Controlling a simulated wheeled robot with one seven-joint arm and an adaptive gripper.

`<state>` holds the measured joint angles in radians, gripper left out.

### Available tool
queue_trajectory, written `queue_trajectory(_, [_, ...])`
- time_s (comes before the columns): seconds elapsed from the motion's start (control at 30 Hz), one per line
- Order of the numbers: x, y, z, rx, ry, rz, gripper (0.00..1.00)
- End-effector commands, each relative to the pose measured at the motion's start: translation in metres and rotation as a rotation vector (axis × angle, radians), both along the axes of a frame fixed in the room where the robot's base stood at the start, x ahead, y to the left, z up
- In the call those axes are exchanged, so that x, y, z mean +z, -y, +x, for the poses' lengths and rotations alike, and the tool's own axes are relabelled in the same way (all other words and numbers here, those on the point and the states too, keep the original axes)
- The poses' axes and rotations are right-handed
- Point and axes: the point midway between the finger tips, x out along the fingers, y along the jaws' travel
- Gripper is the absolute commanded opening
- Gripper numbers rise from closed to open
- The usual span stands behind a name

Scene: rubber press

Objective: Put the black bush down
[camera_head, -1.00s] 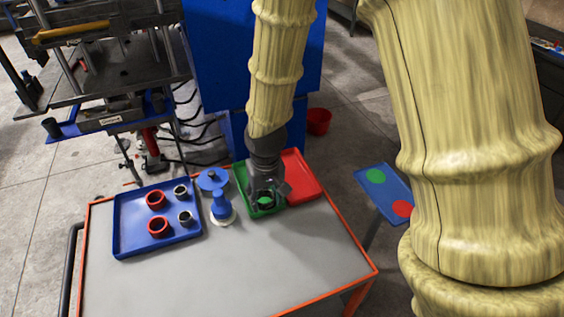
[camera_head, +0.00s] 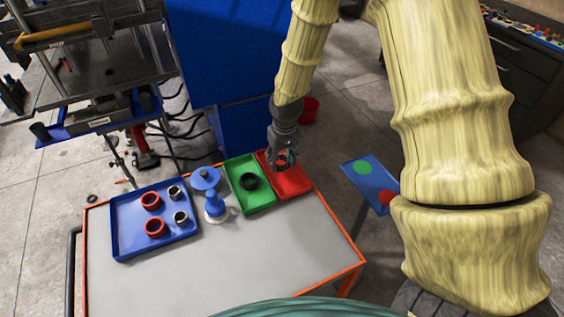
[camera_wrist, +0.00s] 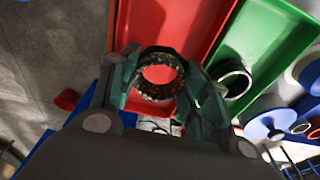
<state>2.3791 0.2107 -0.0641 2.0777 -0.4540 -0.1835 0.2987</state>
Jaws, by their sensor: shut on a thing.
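My gripper (camera_head: 284,161) is over the red tray (camera_head: 291,184), at the right of the cart top. It is shut on a black bush (camera_wrist: 160,76), a dark speckled ring, with one finger on each side of it in the wrist view. The red tray floor shows through the ring's hole. The bush appears to be above the tray, but its exact height is hard to tell. Another black bush (camera_head: 249,181) lies in the green tray (camera_head: 238,162), just left of the red one; it also shows in the wrist view (camera_wrist: 234,80).
A blue tray (camera_head: 128,243) on the left holds red-rimmed and grey rings. A blue stand (camera_head: 212,205) stands between the blue and green trays. The front of the cart top (camera_head: 245,255) is clear.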

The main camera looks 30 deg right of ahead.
Motion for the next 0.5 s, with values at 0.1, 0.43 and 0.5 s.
queue_trajectory(0.1, [-0.001, 0.005, 0.003, 0.000, -0.001, 0.000, 0.26])
queue_trajectory(0.43, [-0.024, 0.005, 0.003, 0.001, -0.002, -0.001, 0.26])
queue_trajectory(0.5, [-0.029, 0.005, 0.003, 0.002, -0.002, -0.001, 0.26])
